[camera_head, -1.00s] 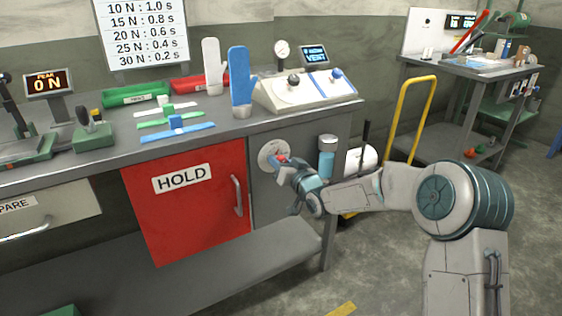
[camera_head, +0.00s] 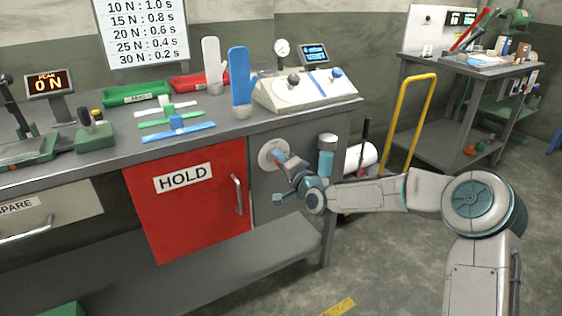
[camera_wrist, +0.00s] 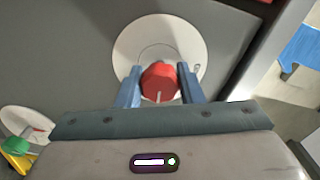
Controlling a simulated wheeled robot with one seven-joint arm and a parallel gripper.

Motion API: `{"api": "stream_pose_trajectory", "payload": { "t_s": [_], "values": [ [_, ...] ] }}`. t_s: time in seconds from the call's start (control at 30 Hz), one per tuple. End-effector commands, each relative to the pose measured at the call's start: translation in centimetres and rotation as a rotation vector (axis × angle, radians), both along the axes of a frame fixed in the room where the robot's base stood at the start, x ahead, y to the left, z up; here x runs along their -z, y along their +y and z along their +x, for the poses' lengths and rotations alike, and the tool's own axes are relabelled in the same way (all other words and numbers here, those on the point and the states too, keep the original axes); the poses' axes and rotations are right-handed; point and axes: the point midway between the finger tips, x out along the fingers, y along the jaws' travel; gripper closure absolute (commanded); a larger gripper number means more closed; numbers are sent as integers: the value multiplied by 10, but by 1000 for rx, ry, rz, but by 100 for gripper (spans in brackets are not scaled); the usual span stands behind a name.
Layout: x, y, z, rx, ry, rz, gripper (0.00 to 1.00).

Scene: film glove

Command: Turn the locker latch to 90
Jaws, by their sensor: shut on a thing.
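The latch is a red knob (camera_wrist: 160,82) on a round white dial plate (camera_wrist: 140,42), set in the grey panel to the right of the red HOLD locker door (camera_head: 190,215). The knob has a pale line on its face, and the plate has a small mark near its right rim. My gripper (camera_wrist: 160,76) has its two blue fingers on either side of the knob, shut on it. In the head view the plate (camera_head: 265,155) shows, but my gripper (camera_head: 282,160) hides most of the knob, so its angle cannot be read there.
The door handle (camera_head: 238,195) is just left of my wrist. The bench top above holds a control console (camera_head: 305,90) and glove forms. A yellow rail (camera_head: 408,125) stands further right.

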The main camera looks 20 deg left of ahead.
Motion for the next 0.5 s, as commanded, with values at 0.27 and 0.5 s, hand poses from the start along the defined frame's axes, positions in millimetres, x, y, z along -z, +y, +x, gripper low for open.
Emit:
{"api": "stream_pose_trajectory", "payload": {
  "t_s": [0.27,0.5],
  "values": [
    [2,0,0,0,84,68,89],
    [2,0,-1,-1,106,86,89]
  ]
}}
